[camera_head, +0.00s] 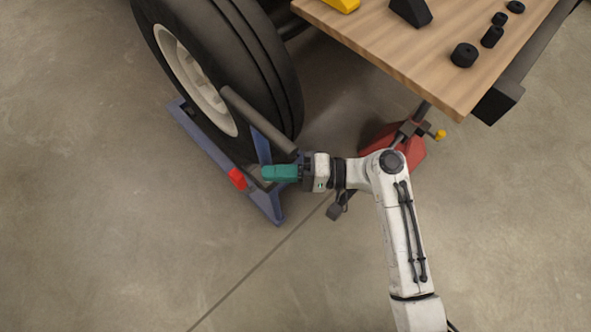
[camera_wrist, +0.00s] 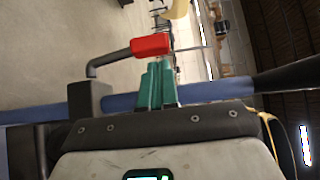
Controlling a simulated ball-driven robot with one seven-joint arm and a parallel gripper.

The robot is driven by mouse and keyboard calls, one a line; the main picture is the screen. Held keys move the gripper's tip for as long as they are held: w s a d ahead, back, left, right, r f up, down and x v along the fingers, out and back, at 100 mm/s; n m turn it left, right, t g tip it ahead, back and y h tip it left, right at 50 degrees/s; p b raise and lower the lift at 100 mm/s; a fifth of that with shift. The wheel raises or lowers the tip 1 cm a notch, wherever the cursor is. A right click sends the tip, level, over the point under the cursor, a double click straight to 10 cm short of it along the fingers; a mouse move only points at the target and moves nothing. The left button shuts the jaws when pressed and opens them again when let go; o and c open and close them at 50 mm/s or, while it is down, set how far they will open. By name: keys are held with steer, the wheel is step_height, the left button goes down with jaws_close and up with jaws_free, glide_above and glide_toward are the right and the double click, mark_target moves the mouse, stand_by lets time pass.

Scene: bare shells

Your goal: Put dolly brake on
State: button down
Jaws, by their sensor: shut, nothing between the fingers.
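The blue wheel dolly (camera_head: 203,138) stands on the floor and carries a large black tyre with a pale rim (camera_head: 190,75). The dolly's brake is a red-ended lever (camera_head: 238,179) at its near side; in the wrist view the red grip (camera_wrist: 150,44) sits on a bent grey rod. My gripper (camera_head: 268,173), with teal fingers, is shut and empty just right of the red grip in the head view. In the wrist view the fingertips (camera_wrist: 158,66) appear just below the red grip. I cannot tell whether they touch it.
A wooden-topped bench (camera_head: 440,60) with black parts on it stands at the upper right. A red jack-like object (camera_head: 408,146) is on the floor beneath its corner, behind my arm. A grey roller bar (camera_head: 258,120) lies beside the tyre. The floor at left is clear.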

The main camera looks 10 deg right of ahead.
mark_target(243, 181)
steer(key=shift+w+a, duration=0.15)
steer(key=shift+a, duration=0.6)
steer(key=shift+w+a, duration=0.1)
steer(key=shift+a, duration=0.65)
steer(key=shift+s+r, duration=0.1)
steer(key=shift+s+a+r+n+h+p, duration=0.2)
steer(key=shift+a+n+h+p, duration=0.2)
steer(key=shift+p, duration=0.35)
steer(key=shift+s+a+n+h+p, duration=0.4)
steer(key=shift+a+p, duration=0.15)
steer(key=shift+p, duration=0.35)
steer(key=s+a+f+n+t+h+p, duration=0.1)
steer(key=s+a+f+n+h+p, duration=0.3)
steer(key=a+f+n+h+p, duration=0.1)
steer(key=a+f+h+p, duration=0.1)
steer(key=a+h+p, duration=0.1)
steer(key=p, duration=0.1)
steer(key=shift+s+t+p, duration=0.3)
steer(key=shift+t, duration=0.1)
steer(key=shift+w+d, duration=0.1)
steer(key=shift+d, duration=0.05)
steer(key=shift+w+d+f, duration=0.1)
steer(key=shift+w+d, duration=0.25)
steer(key=shift+d, duration=0.2)
